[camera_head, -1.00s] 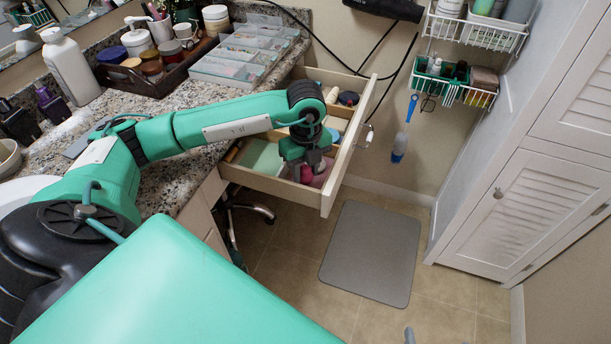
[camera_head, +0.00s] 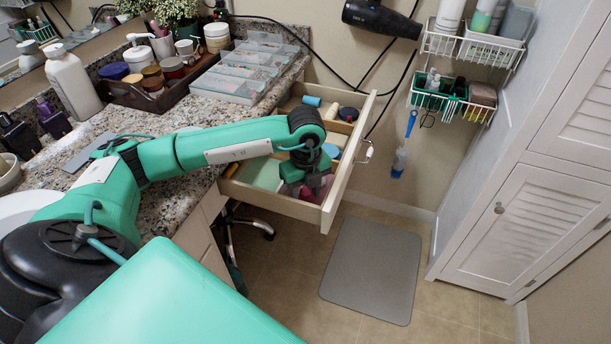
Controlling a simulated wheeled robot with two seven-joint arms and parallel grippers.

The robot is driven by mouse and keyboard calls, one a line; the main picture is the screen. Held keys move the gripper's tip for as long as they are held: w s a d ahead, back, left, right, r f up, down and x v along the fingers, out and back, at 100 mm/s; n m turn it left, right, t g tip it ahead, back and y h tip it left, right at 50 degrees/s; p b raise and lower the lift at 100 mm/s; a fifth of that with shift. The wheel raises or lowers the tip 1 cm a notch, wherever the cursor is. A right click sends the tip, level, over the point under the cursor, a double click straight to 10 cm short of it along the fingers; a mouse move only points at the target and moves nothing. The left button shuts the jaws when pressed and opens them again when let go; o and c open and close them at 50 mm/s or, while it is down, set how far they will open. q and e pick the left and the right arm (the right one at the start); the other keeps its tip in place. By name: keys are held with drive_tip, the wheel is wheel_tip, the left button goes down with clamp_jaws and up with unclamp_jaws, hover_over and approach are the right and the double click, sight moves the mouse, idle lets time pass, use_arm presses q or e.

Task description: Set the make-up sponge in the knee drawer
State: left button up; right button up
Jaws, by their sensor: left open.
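The knee drawer (camera_head: 273,204) is pulled out under the granite counter and is open at the top. My left gripper (camera_head: 308,190) points down into its near front part, with jaws open. A small dark pink piece (camera_head: 306,194), which looks like the make-up sponge, shows right at the fingertips. The fingers partly hide it, so I cannot tell whether it touches them or rests on the drawer floor. A paler pink thing (camera_head: 326,186) lies beside it in the drawer. My right gripper is not in view.
The drawer also holds a pale green box (camera_head: 266,174), a blue round item (camera_head: 331,151) and a teal roll (camera_head: 312,101). The counter (camera_head: 190,112) carries an organiser (camera_head: 240,72) and jars. A grey mat (camera_head: 372,270) lies on the floor.

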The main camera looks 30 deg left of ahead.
sight(306, 189)
use_arm(q)
wheel_tip(306, 189, up, 12)
drive_tip(key=p, duration=0.1)
drive_tip(key=shift+p, duration=0.4)
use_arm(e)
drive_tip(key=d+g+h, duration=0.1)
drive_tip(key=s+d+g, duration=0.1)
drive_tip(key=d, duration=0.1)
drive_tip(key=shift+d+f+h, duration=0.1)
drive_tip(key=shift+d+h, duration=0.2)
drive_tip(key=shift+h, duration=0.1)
